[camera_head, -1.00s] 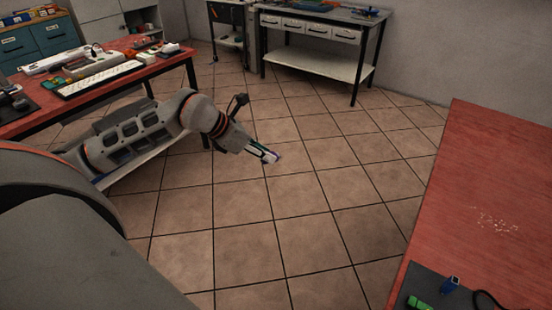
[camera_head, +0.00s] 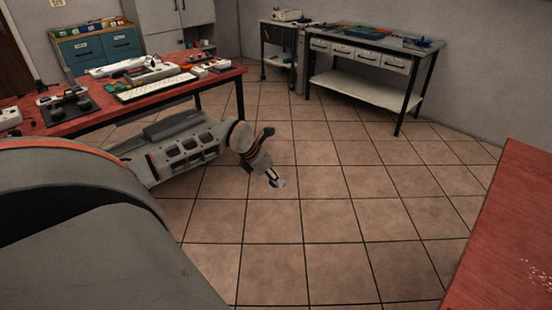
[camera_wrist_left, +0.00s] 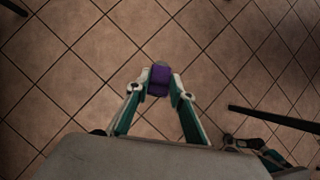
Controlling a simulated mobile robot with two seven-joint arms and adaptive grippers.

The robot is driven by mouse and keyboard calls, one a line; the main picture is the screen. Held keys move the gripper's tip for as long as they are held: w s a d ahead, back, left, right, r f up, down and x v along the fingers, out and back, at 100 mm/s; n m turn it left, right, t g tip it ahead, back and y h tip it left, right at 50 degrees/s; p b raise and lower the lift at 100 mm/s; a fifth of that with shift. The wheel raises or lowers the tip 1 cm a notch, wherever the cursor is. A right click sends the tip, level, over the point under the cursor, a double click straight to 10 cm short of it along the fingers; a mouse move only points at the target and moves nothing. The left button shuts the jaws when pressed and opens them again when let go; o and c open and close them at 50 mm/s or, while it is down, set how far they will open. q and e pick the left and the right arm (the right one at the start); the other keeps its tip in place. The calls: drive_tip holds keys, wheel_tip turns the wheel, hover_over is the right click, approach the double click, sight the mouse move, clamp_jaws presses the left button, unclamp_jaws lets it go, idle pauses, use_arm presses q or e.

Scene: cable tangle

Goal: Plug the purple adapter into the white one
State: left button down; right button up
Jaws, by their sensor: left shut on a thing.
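My left gripper (camera_head: 273,176) is held out over the open floor between the tables. In the left wrist view its two fingers (camera_wrist_left: 160,84) are shut on the purple adapter (camera_wrist_left: 160,76), which sits between the fingertips. A greyish end shows at its far side. In the head view the adapter (camera_head: 281,183) is only a tiny pale and purple spot. Several white items lie on the red table at the left, among them one at its right end (camera_head: 218,65); I cannot tell which is the white adapter.
The cluttered red table (camera_head: 70,126) at the left holds a white keyboard (camera_head: 157,87). Another red table (camera_head: 510,235) edges in at the right. A grey workbench (camera_head: 375,50) with drawers stands at the back. The tiled floor (camera_head: 340,225) between them is clear.

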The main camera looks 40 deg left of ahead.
use_arm(q)
drive_tip(key=m+g, duration=0.1)
drive_tip(key=m, duration=0.1)
drive_tip(key=w+m+g+h, duration=0.1)
drive_tip(key=m, duration=0.1)
drive_tip(key=r+m, duration=0.1)
drive_tip(key=m, duration=0.1)
drive_tip(key=shift+w+a+g+h, duration=0.25)
drive_tip(key=shift+g+h, duration=0.05)
drive_tip(key=shift+g, duration=0.1)
drive_tip(key=m, duration=0.2)
drive_tip(key=m+g, duration=0.1)
drive_tip(key=m, duration=0.1)
drive_tip(key=w+m+g, duration=0.1)
drive_tip(key=m, duration=0.1)
drive_tip(key=shift+a+r, duration=0.2)
drive_tip(key=shift+r, duration=0.15)
drive_tip(key=m+y, duration=0.1)
drive_tip(key=m, duration=0.3)
drive_tip(key=w+r+m+g+y, duration=0.1)
drive_tip(key=m, duration=0.3)
drive_tip(key=a+m+y, duration=0.1)
drive_tip(key=m, duration=0.4)
drive_tip(key=shift+w+r+g, duration=0.25)
drive_tip(key=shift+w+g, duration=0.05)
drive_tip(key=shift+m, duration=0.3)
